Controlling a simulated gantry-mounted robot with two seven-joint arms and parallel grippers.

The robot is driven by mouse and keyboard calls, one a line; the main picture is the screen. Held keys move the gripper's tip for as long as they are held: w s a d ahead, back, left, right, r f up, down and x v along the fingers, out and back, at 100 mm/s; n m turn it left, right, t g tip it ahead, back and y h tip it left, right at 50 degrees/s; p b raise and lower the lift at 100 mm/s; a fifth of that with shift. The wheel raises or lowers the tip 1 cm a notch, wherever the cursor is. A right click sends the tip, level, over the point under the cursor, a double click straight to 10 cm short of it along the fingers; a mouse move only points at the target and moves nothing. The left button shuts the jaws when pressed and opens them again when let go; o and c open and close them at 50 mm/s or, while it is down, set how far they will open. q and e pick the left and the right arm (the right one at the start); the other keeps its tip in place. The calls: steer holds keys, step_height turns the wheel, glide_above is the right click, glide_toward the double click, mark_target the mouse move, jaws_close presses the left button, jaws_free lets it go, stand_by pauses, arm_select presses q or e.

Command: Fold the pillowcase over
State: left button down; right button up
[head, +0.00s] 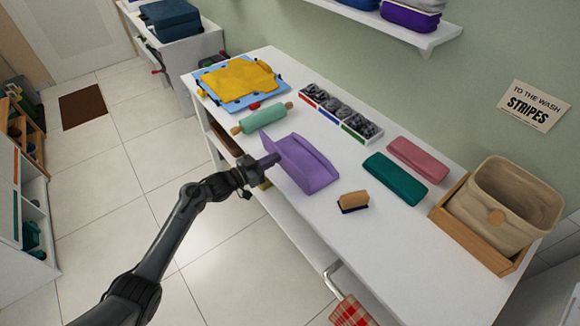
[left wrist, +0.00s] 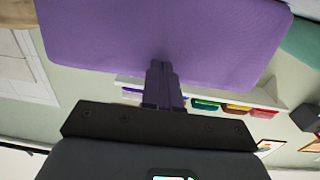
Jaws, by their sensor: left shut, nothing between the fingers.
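The purple pillowcase (head: 305,165) lies on the white table near its front edge. Its left part stands up as a raised, slanted flap. My left gripper (head: 270,161) comes in from the left with its fingertips at the flap's left side, and touching or just apart cannot be told. In the left wrist view, the pillowcase (left wrist: 165,35) fills the top as a broad flat sheet. The left gripper's fingers (left wrist: 161,70) are together in front of it, with no cloth seen between them. My right gripper is not in view.
A teal folded cloth (head: 393,178) and a pink one (head: 418,159) lie to the right. A brush (head: 353,200) is close by the pillowcase. A rolling pin (head: 262,118), a divided tray (head: 340,112) and a yellow cloth (head: 240,78) lie behind. A basket (head: 505,198) stands at the right.

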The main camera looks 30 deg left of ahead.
mark_target(282, 162)
arm_select(q)
steer(key=shift+w+d+r+b, duration=0.15)
steer(key=shift+w+d, duration=0.1)
steer(key=shift+w, duration=0.25)
steer(key=shift+w+d+r+b, duration=0.15)
steer(key=shift+w+d, duration=0.1)
steer(key=shift+w, duration=0.25)
steer(key=shift+b+x, duration=0.35)
steer(key=shift+x, duration=0.4)
steer(key=shift+b+x, duration=0.95)
steer(key=shift+x, duration=0.35)
steer(key=shift+f, duration=0.1)
